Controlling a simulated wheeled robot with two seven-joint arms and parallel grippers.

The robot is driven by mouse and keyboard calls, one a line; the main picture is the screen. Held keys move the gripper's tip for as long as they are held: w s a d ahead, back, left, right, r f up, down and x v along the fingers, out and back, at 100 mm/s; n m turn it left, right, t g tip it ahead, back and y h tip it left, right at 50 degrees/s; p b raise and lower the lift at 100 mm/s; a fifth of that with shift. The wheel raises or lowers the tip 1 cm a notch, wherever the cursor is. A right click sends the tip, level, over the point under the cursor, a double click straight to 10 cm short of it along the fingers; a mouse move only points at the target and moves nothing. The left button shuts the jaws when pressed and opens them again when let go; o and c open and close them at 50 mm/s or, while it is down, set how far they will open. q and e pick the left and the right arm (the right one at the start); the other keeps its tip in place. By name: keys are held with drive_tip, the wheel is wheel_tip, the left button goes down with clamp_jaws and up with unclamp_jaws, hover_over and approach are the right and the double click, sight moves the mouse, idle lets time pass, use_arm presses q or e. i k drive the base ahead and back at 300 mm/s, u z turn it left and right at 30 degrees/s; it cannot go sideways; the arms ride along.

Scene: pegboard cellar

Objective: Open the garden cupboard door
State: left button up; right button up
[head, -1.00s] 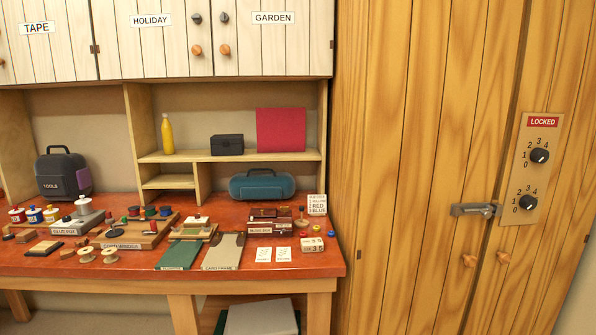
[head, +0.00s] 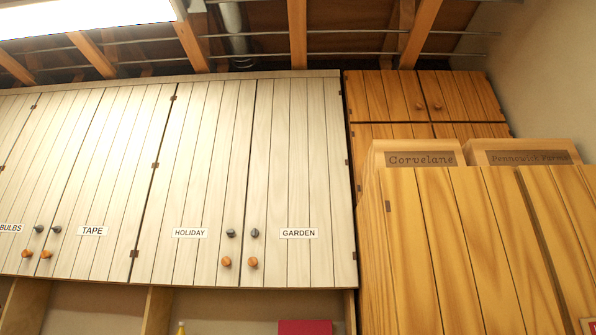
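The garden cupboard door (head: 291,180) is a pale plank door in the upper row, at the middle of the head view. It is shut. Its white GARDEN label (head: 299,233) is near the bottom. A dark knob (head: 255,233) and an orange wooden knob (head: 252,263) sit at its lower left edge. Hinges show on its right edge. Neither of my grippers is in view.
The shut holiday door (head: 195,180) adjoins on the left, with its own knobs close by. The tape door (head: 105,180) is further left. A tall wooden cabinet (head: 450,250) stands at the right, with two labelled boxes, Corvelane (head: 420,159) and Pennowick Farms (head: 530,157), on top.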

sight(299, 202)
drive_tip(key=z, duration=0.85)
drive_tip(key=i, duration=1.45)
drive_tip(key=u, duration=0.75)
